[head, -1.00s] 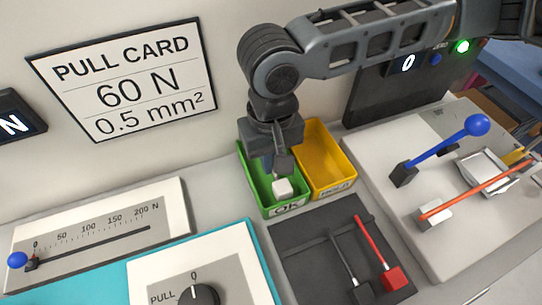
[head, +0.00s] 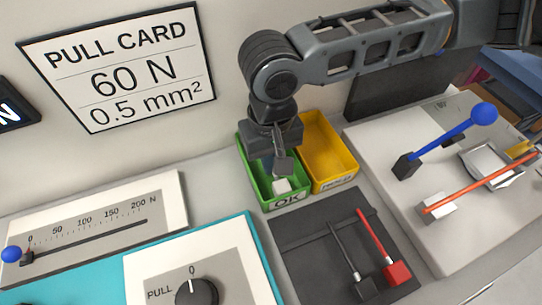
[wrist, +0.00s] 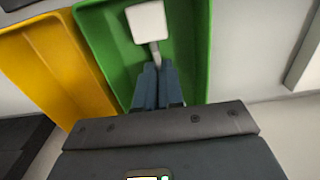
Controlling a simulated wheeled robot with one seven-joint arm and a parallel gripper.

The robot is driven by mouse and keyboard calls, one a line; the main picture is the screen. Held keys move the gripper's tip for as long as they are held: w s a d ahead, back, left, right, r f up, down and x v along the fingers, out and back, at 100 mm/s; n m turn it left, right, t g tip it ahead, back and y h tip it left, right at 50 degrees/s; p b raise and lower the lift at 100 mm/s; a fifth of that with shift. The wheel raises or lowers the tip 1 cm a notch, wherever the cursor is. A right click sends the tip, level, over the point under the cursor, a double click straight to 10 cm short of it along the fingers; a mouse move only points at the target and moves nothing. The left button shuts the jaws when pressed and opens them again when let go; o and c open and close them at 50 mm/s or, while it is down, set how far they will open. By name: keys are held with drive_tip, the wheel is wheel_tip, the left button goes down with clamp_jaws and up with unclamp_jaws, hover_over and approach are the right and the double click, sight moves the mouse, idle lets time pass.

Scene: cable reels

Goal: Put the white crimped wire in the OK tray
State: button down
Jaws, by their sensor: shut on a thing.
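The white crimped wire (head: 282,186) shows as a white block at its end, low inside the green OK tray (head: 287,203). In the wrist view the white block (wrist: 148,22) and a short grey stem lie ahead of the fingertips, over the green tray (wrist: 190,60). My gripper (head: 279,170) points down into the tray. Its fingers (wrist: 152,72) are close together and shut on the stem of the white wire. I cannot tell whether the block touches the tray floor.
The yellow tray (head: 349,177) stands against the right side of the green tray. A dark rack (head: 310,262) with a black-ended wire (head: 364,290) and a red-ended wire (head: 396,272) lies in front. A grey machine with a blue-knobbed lever (head: 483,113) stands at the right.

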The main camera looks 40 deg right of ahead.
drive_tip(key=shift+f, duration=0.2)
drive_tip(key=c, duration=1.7)
unclamp_jaws()
drive_tip(key=o, duration=0.5)
wheel_tip(320, 180, up, 8)
drive_tip(key=shift+f, duration=0.1)
wheel_tip(320, 180, up, 11)
drive_tip(key=p, duration=0.7)
drive_tip(key=shift+p, duration=0.4)
